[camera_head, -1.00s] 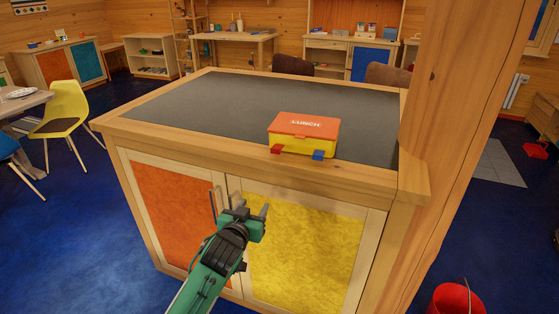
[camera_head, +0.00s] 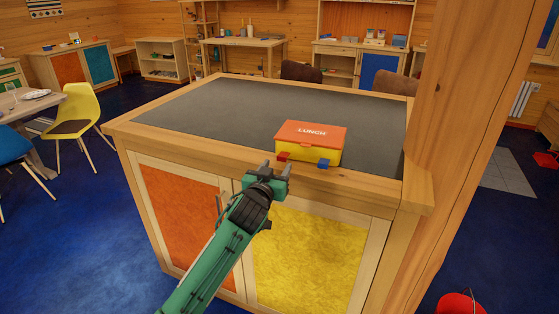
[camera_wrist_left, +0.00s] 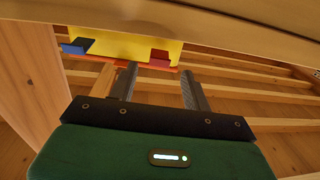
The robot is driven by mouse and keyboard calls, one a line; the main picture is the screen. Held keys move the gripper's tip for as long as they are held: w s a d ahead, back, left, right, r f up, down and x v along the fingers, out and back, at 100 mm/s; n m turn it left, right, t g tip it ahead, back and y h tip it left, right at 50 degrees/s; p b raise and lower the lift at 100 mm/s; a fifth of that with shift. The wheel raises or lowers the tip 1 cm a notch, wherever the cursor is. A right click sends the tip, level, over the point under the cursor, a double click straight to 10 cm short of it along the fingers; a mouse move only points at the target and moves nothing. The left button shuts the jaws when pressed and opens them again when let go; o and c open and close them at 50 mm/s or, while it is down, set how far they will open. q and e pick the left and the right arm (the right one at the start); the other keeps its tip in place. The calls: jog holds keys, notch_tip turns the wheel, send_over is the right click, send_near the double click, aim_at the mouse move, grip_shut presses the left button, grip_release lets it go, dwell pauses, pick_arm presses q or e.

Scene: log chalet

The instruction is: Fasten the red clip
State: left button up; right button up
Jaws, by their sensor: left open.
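The lunch box has an orange lid (camera_head: 318,132) marked LUNCH and a yellow body (camera_head: 308,151). It stands near the front edge of the counter. The red clip (camera_head: 284,156) juts out from the left of its front, and the blue clip (camera_head: 323,163) from the right. My left gripper (camera_head: 277,169) is open and empty, just in front of and below the red clip. In the left wrist view the red clip (camera_wrist_left: 158,58) appears beyond and between the open fingers (camera_wrist_left: 158,80), apparently untouched. The blue clip (camera_wrist_left: 77,46) is to the left there. My right gripper is not visible.
The counter has a dark top (camera_head: 215,110) with a raised wooden rim (camera_head: 170,143); the top is clear around the box. A thick wooden post (camera_head: 465,130) rises right of the counter. A red bucket (camera_head: 461,304) stands on the floor at lower right.

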aim_at(281, 159)
pick_arm(q)
jog(key=shift+x, duration=1.2)
jog(key=shift+w+d, duration=0.15)
jog(key=shift+w, duration=0.4)
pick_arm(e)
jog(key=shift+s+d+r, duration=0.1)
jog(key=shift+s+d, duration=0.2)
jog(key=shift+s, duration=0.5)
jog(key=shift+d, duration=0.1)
pick_arm(q)
jog(key=c, duration=1)
jog(key=shift+p, duration=0.3)
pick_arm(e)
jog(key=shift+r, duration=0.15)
